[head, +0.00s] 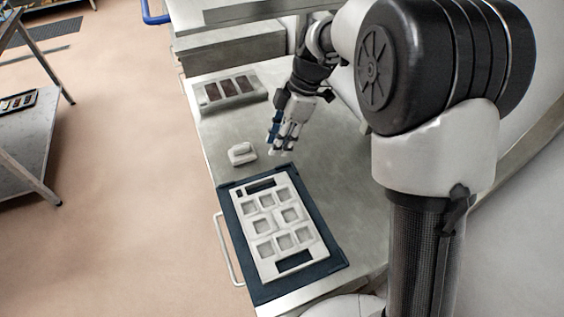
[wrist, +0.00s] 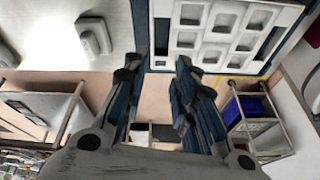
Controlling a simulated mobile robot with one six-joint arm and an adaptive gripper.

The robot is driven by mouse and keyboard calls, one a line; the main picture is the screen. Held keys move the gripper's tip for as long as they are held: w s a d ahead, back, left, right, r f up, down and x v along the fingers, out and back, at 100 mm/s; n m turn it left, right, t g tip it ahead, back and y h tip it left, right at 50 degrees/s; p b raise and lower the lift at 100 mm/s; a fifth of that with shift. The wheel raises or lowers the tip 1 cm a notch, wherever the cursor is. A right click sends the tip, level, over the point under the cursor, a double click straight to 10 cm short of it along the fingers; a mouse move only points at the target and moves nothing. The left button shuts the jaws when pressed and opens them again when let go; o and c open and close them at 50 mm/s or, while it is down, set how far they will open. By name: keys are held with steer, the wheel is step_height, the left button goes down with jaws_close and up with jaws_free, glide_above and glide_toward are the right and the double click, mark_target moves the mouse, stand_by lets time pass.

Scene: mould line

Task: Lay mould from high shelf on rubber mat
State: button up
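The white mould (head: 277,222), a flat plate with several square pockets, lies flat on the dark blue rubber mat (head: 328,255) on the steel counter. Mat shows around its edges. In the wrist view the mould (wrist: 200,38) is at the top right, with a strip of mat (wrist: 140,22) beside it. My gripper (head: 282,148) is above the counter, behind and apart from the mould. In the wrist view my gripper (wrist: 158,68) has its two fingers spread with nothing between them.
A small white block-like object (head: 242,154) sits on the counter behind the mat. A grey tray with dark brown slots (head: 230,90) stands farther back, near a raised steel shelf (head: 235,48). A metal table (head: 28,140) stands at the left across open floor.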

steer(key=s+d+r+m+t+h, duration=0.1)
steer(key=s+d+r+m+t, duration=0.2)
steer(key=s+d+r+m, duration=0.7)
steer(key=s+d+m+t+h, duration=0.1)
steer(key=s+d+m, duration=0.2)
steer(key=s+m, duration=0.2)
steer(key=s+d+m+t+h, duration=0.1)
steer(key=s+d+m, duration=0.3)
steer(key=s, duration=0.6)
steer(key=shift+s+d+r+m+t+h, duration=0.15)
steer(key=shift+s+r+m+t+h, duration=0.2)
steer(key=shift+m+t, duration=0.45)
